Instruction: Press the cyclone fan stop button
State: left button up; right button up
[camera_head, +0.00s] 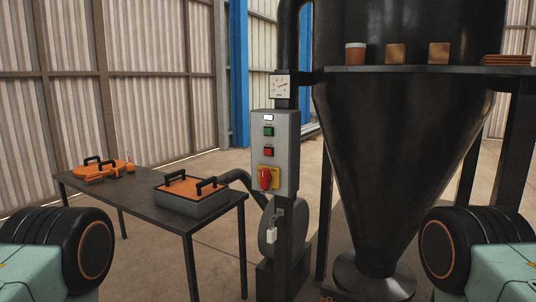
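A grey control box (275,152) is mounted on a dark post in the middle of the head view. It carries a white indicator (268,117) at the top, a green button (268,131) below it, and a red button (268,152) under that. A red rotary switch on a yellow plate (268,178) sits at the bottom. Any lettering is too small to read. Parts of my arms show at the lower left and lower right corners, well apart from the box. No gripper fingers are in view.
A large black cone (390,150) stands right of the box, with a shelf (430,71) holding small items. A dark table (150,200) on the left bears an orange-lidded box (191,193) and orange parts (104,169). A dial gauge (281,86) is above the box.

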jog(key=shift+s+a+r, duration=0.1)
jog(key=shift+a, duration=0.1)
jog(key=c, duration=0.3)
jog(key=shift+d, duration=0.2)
grip_shut()
jog(key=shift+a, duration=0.1)
dwell(0.6)
